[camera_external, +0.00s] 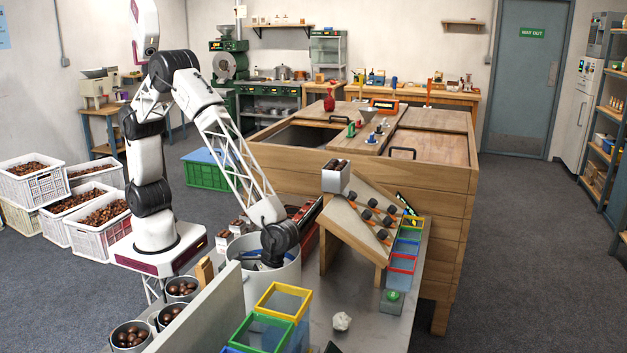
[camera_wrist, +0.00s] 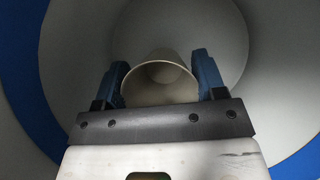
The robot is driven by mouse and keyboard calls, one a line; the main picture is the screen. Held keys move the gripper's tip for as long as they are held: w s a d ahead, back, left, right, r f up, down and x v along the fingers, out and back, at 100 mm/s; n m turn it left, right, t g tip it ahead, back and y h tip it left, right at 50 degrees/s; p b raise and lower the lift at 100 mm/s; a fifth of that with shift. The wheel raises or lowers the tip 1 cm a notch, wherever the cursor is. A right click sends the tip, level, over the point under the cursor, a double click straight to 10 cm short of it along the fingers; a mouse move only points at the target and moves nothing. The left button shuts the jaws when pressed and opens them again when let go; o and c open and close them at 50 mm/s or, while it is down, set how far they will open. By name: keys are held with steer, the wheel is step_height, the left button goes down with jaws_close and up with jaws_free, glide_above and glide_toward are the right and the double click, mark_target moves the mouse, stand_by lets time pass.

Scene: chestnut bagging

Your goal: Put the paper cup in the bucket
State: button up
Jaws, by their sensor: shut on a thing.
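The paper cup (camera_wrist: 160,94) is pale and lies between the two blue fingers of my gripper (camera_wrist: 160,75) in the wrist view. My gripper is shut on the cup, with a finger on each side and the cup's open end facing the camera. The white bucket (camera_external: 291,275) stands on the bench below the end of my arm in the external view. In the wrist view its pale inner wall (camera_wrist: 268,60) surrounds the cup and gripper, with a blue band at the edges. The bucket hides the fingers and cup in the external view. I cannot tell whether the cup touches the bucket's floor.
Coloured open frames, yellow (camera_external: 284,300) and green (camera_external: 262,334), stand in front of the bucket. A sloped wooden rack (camera_external: 352,232) is to its right. A crumpled white paper (camera_external: 342,321) lies on the bench. Tins of chestnuts (camera_external: 131,336) stand at the front left.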

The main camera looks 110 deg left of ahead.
steer(key=shift+f, duration=0.1)
steer(key=shift+f, duration=1.75)
steer(key=shift+f, duration=0.15)
steer(key=o, duration=1)
steer(key=shift+c, duration=0.2)
steer(key=shift+v, duration=2.15)
